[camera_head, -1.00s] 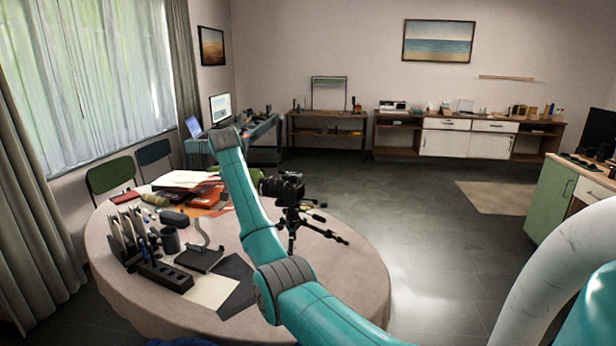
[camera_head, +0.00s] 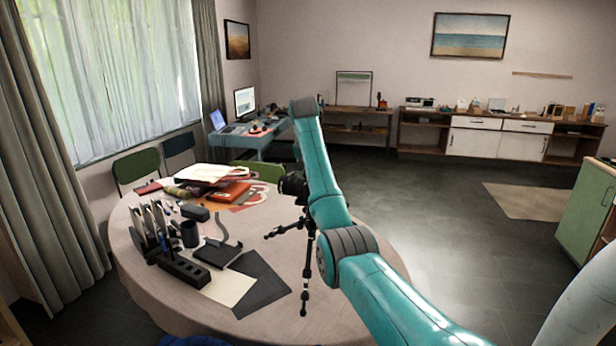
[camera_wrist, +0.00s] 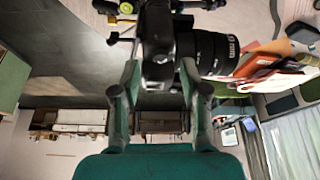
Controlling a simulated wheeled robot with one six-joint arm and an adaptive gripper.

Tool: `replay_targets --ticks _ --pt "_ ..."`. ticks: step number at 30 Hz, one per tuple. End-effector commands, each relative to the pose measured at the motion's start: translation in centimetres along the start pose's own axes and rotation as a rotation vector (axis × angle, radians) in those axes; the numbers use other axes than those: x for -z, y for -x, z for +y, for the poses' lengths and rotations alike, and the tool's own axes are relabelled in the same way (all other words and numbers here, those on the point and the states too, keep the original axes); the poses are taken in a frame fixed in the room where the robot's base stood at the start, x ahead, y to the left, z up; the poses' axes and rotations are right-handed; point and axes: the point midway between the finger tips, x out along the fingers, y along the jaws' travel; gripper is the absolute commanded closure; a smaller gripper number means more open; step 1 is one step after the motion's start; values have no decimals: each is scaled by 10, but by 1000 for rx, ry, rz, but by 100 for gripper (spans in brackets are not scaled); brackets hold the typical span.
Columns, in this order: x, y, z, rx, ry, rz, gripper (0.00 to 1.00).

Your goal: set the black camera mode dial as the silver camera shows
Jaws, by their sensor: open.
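The black camera (camera_head: 293,184) stands on a black tripod (camera_head: 305,255) on the round table, partly hidden behind my teal arm. In the wrist view, which is upside down, the black camera (camera_wrist: 157,40) is at the top centre with its lens (camera_wrist: 212,52) pointing right. My gripper (camera_wrist: 160,92) is open, its two fingers spread below the camera in that picture; I see nothing held. Whether a finger touches the camera is unclear. The mode dial and its setting are too small to read. I cannot make out a silver camera.
The round table (camera_head: 140,262) also holds a pen organiser (camera_head: 160,240), a black cup (camera_head: 190,234), papers, and red and orange folders (camera_head: 229,193). Chairs (camera_head: 137,167) stand behind it. A desk with a monitor (camera_head: 245,101) is farther back. The floor right of the table is clear.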

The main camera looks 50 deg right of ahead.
Motion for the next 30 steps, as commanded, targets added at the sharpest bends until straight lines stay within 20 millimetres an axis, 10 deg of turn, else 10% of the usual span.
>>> replay_targets --ticks 16,22,30 --pt "-4 -20 3 -1 -3 1 56" --pt "-4 -20 3 -1 -3 1 100" --pt "-4 -20 2 -14 -35 -1 100"
